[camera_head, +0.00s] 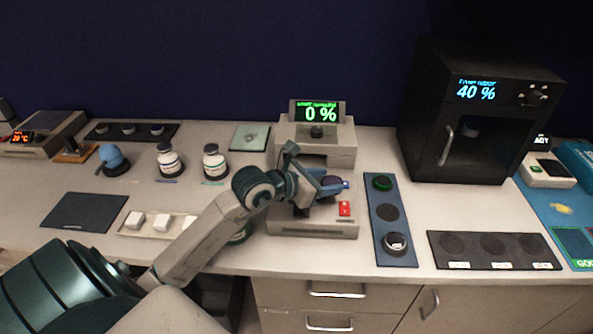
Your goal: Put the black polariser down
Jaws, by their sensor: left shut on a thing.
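My left gripper (322,187) reaches in from the lower left over the grey instrument (313,228) with the green "0 %" display. It is shut on a small dark disc-like thing (342,185), which I take to be the black polariser; the fingers hide much of it. It is at the instrument's front opening, and I cannot tell whether it touches the surface below. To the right lies a blue-grey strip (376,228) with a green ring piece (382,182), a flat dark round spot (387,212) and a pale-centred ring piece (396,243). My right gripper is not in view.
A black cabinet (416,130) reading 40 % stands at the back right. A dark tray with several round spots (480,264) lies at the front right. Two white-capped jars (214,162) (169,160) and a blue round-topped thing (112,156) stand on the left.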

